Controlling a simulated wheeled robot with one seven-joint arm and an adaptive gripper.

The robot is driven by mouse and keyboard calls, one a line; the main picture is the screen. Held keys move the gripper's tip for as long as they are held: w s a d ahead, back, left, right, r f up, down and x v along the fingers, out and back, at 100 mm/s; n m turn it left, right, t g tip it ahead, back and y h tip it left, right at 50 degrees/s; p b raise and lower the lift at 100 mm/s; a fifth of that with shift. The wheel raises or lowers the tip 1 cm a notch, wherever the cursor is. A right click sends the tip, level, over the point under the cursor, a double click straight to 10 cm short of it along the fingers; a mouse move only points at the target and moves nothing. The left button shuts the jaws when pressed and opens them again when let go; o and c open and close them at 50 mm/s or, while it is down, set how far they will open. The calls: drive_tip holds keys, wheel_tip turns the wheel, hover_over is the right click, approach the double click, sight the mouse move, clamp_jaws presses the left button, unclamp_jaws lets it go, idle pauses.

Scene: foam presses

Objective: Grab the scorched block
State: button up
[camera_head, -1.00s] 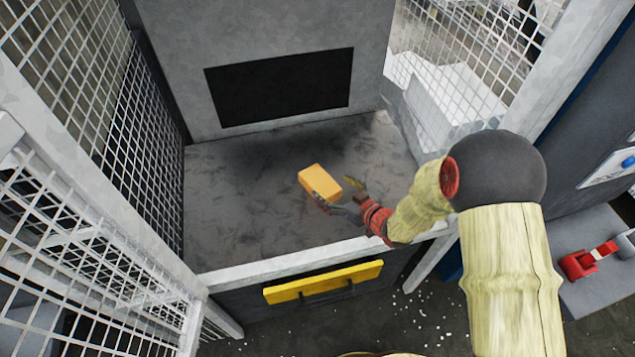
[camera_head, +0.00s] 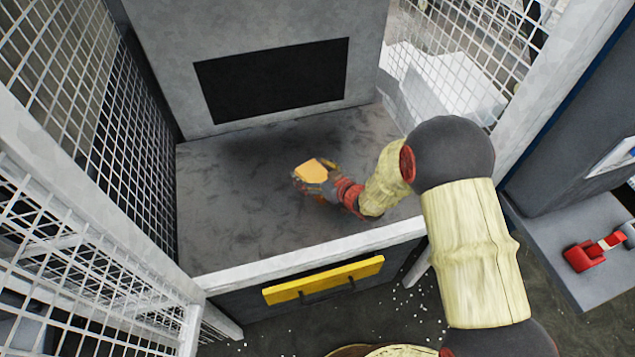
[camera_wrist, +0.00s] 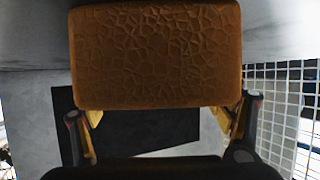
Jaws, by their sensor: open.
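The block (camera_head: 311,171) is orange on the top in the head view and lies on the grey press bed. In the wrist view the block (camera_wrist: 158,55) shows a dark brown face with a net of cracks and fills the upper middle. My gripper (camera_head: 315,174) is at the block, with its fingers around it on opposite sides. In the wrist view the open fingers (camera_wrist: 163,118) show at the block's lower left and lower right corners. I cannot tell whether either finger touches it. The gripper covers part of the block in the head view.
The grey press bed (camera_head: 235,215) is otherwise clear. A wall with a dark panel (camera_head: 272,80) stands behind it. White mesh fencing (camera_head: 140,130) borders the left. A yellow handle (camera_head: 325,280) is on the front, below the pale bed edge. A red item (camera_head: 585,257) sits at right.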

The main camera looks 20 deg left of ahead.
drive_tip(key=c, duration=0.3)
drive_tip(key=c, duration=0.8)
drive_tip(key=shift+c, duration=0.2)
